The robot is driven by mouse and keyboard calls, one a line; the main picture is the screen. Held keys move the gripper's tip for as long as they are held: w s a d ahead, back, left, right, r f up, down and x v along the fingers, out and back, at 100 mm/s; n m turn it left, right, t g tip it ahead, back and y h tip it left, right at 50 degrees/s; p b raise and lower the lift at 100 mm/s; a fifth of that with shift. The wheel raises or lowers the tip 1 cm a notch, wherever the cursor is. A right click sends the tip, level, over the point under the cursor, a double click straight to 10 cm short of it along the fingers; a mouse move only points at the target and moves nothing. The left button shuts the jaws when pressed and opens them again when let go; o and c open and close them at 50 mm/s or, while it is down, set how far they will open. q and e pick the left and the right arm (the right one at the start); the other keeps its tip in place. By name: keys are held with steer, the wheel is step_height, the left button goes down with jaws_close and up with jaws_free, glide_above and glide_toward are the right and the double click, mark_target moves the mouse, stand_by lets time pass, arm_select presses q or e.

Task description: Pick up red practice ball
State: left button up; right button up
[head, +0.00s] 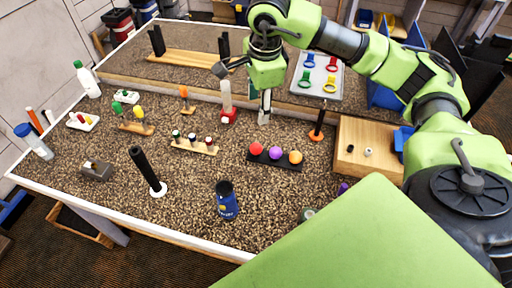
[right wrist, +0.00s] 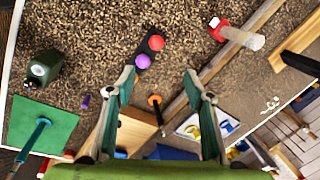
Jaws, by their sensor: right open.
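The red ball (head: 257,148) sits at the left end of a black tray (head: 275,164), beside a purple ball (head: 275,153) and an orange ball (head: 295,157). My right gripper (head: 259,110) is above the table, behind the tray in the head view. In its wrist view the right gripper (right wrist: 160,75) has its fingers spread wide with nothing between them. My left gripper is not in view.
A red-based white cylinder (head: 227,100) stands near my right gripper. A wooden rack (head: 195,147) is left of the tray, and a black post on an orange base (head: 317,126) is right. A blue bottle (head: 227,203) stands in front. Bare gravel surface surrounds the tray.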

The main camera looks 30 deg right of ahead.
arm_select(q)
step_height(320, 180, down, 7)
steer(key=b, duration=0.6)
arm_select(e)
step_height(320, 180, down, 7)
steer(key=p, duration=0.2)
glide_above(256, 146)
steer(key=f, duration=0.5)
steer(key=s+f, duration=0.1)
steer(key=f, duration=0.2)
steer(key=shift+a+f, duration=0.2)
steer(key=f+p, duration=0.1)
steer(key=f, duration=0.1)
steer(key=w+f+p, duration=0.1)
steer(key=f, duration=0.1)
steer(key=shift+d+f, duration=0.2)
steer(key=shift+f, duration=0.2)
steer(key=shift+w+f, duration=0.1)
steer(key=shift+f, duration=0.15)
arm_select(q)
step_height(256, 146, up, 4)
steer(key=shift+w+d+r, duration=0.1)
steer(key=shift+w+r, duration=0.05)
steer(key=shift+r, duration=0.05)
arm_select(e)
steer(key=c, duration=1.1)
